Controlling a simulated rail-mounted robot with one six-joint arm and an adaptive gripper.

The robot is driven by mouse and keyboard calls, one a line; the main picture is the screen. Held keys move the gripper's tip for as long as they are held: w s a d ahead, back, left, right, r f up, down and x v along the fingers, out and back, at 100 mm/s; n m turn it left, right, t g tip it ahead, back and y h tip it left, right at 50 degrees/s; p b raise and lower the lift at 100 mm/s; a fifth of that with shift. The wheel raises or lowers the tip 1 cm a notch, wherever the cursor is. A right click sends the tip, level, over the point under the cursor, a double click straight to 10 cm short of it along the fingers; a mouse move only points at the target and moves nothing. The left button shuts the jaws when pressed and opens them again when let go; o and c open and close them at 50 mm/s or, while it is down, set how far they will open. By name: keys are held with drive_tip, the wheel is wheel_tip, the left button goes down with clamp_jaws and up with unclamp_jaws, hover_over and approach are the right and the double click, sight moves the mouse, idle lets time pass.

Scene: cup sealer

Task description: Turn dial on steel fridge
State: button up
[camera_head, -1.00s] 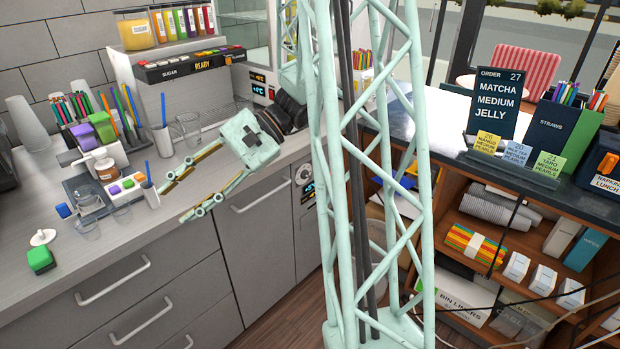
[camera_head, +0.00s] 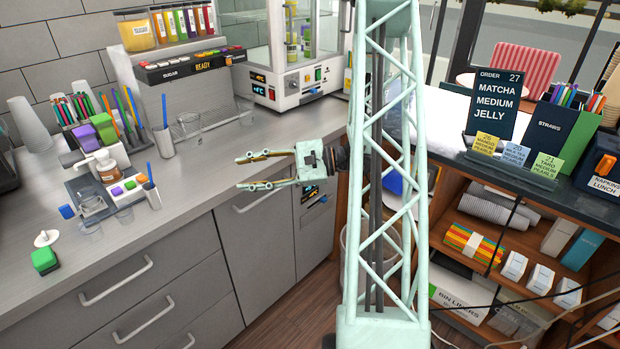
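A steel under-counter door (camera_head: 314,238) stands below the counter, with a dark control panel (camera_head: 312,190) at its top. A small display shows on the panel. The dial is hidden behind my gripper's body. My gripper (camera_head: 239,171) is open and empty, its two fingers pointing left over the counter's front edge. Its palm is in front of the top of the steel door, and I cannot tell how far apart they are. The fingers point away from the panel.
A white glass-fronted cabinet (camera_head: 292,88) with displays stands at the back of the counter. My column stands before the right side. A shelf unit (camera_head: 500,240) is at the right.

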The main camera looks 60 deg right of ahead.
drive_tip(key=s+d+f+m+t+h, duration=0.1)
drive_tip(key=s+d+f+m+h, duration=0.2)
drive_tip(key=d, duration=0.6)
drive_tip(key=s+d+f+m+t+h+p, duration=0.1)
drive_tip(key=s+d+f+h, duration=0.4)
drive_tip(key=d+f, duration=0.5)
drive_tip(key=s+d+f+m+t+h+p, duration=0.1)
drive_tip(key=s+d+f+m+h, duration=0.3)
drive_tip(key=d, duration=0.6)
wheel_tip(320, 180, down, 3)
drive_tip(key=s+m+t, duration=0.1)
drive_tip(key=s, duration=0.1)
drive_tip(key=shift+s+d+f+m+t, duration=0.2)
drive_tip(key=shift+s+d+m+t, duration=0.1)
drive_tip(key=shift+s, duration=0.1)
drive_tip(key=shift+w, duration=0.2)
drive_tip(key=w+d+b, duration=0.1)
drive_tip(key=w+d, duration=0.1)
drive_tip(key=w, duration=1.1)
drive_tip(key=shift+w+b, duration=0.15)
drive_tip(key=shift+b, duration=0.25)
drive_tip(key=shift+c, duration=0.7)
drive_tip(key=c, duration=0.7)
